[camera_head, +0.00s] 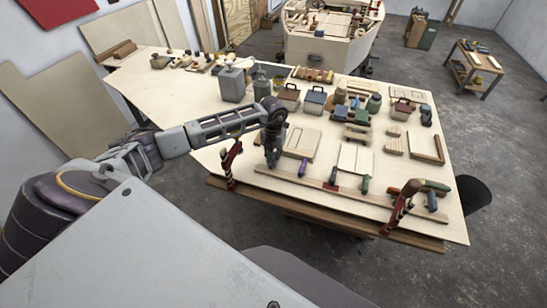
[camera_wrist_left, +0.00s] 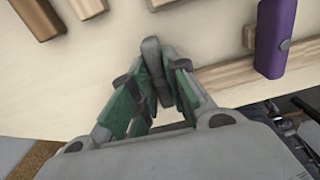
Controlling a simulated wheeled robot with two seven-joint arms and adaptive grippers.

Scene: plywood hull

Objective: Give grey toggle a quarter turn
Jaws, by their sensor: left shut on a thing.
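The grey toggle (camera_wrist_left: 152,58) is a dark grey, rounded, elongated piece in the left wrist view. My left gripper (camera_wrist_left: 153,95) has its green-padded fingers closed on it, one on each side. The toggle's far end sticks out beyond the fingertips, and its lower part is hidden between the pads. In the head view my left gripper (camera_head: 272,158) points down near the front edge of the workbench (camera_head: 225,125), and it hides the toggle there. My right gripper is not in view.
A purple-handled tool (camera_head: 303,167) lies just right of the gripper, on a long wooden strip (camera_head: 320,183). A red clamp (camera_head: 231,163) stands close on the left; another (camera_head: 401,205) is at the front right. Boxes and jars, including a grey canister (camera_head: 232,85), crowd the bench behind.

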